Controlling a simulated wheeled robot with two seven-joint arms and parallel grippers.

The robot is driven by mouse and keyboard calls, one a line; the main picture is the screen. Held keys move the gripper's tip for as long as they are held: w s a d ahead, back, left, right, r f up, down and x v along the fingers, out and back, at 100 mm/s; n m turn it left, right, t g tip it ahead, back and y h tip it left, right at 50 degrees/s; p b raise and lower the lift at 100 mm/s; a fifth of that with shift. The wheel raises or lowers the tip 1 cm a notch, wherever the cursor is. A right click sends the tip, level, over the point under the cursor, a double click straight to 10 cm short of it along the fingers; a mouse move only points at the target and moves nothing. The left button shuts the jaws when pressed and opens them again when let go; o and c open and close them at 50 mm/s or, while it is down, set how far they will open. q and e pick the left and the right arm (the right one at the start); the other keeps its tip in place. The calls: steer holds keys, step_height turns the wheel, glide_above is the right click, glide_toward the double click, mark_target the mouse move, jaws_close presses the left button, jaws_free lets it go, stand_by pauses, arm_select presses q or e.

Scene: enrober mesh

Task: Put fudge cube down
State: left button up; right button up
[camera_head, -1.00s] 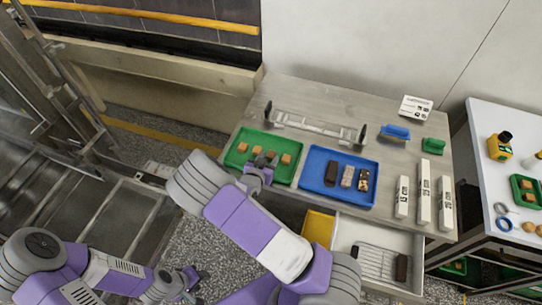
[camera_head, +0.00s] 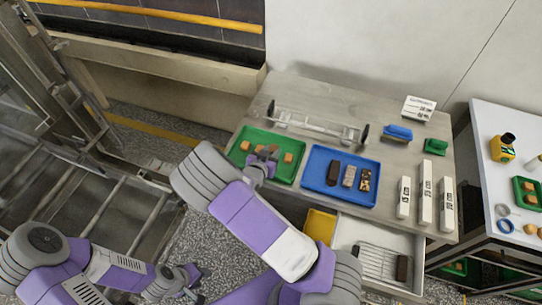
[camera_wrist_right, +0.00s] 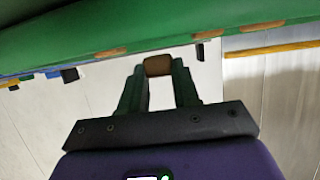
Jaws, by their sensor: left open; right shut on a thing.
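My right gripper (camera_head: 265,160) is over the green tray (camera_head: 289,178) on the steel table. In the right wrist view, its fingertips (camera_wrist_right: 158,68) are shut on a brown fudge cube (camera_wrist_right: 158,65). The green tray (camera_wrist_right: 150,28) spans the top of that view, close beyond the held cube; I cannot tell whether they touch. My left gripper (camera_head: 192,278) is open and empty, low over the floor.
A metal rail frame (camera_head: 315,127) stands behind both. White boxes (camera_head: 425,190) stand at the table's right. An open drawer (camera_head: 395,284) juts out below the front edge.

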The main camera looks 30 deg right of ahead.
step_height(320, 180, up, 7)
steer(key=p, duration=0.1)
steer(key=w+a+r+n+t+y+b, duration=0.4)
steer(key=w+a+r+n+t+y, duration=0.1)
steer(key=a+n+y, duration=0.5)
steer(key=shift+w+a+r+n+y, duration=0.2)
steer(key=shift+a+r+n+y, duration=0.15)
steer(key=shift+a+r, duration=0.5)
steer(key=shift+f, duration=0.15)
steer(key=s+d+f+m+g+h+p, duration=0.2)
steer(key=d+f+m+h, duration=0.1)
steer(key=d+m+h, duration=0.2)
steer(key=s+d+f+m+g+h+p, duration=0.2)
steer(key=s+d+f+m+g+h, duration=0.1)
steer(key=d+m+h, duration=0.2)
steer(key=shift+s+d+f+m+h, duration=0.25)
steer(key=shift+d+m+h, duration=0.1)
steer(key=shift+d, duration=0.5)
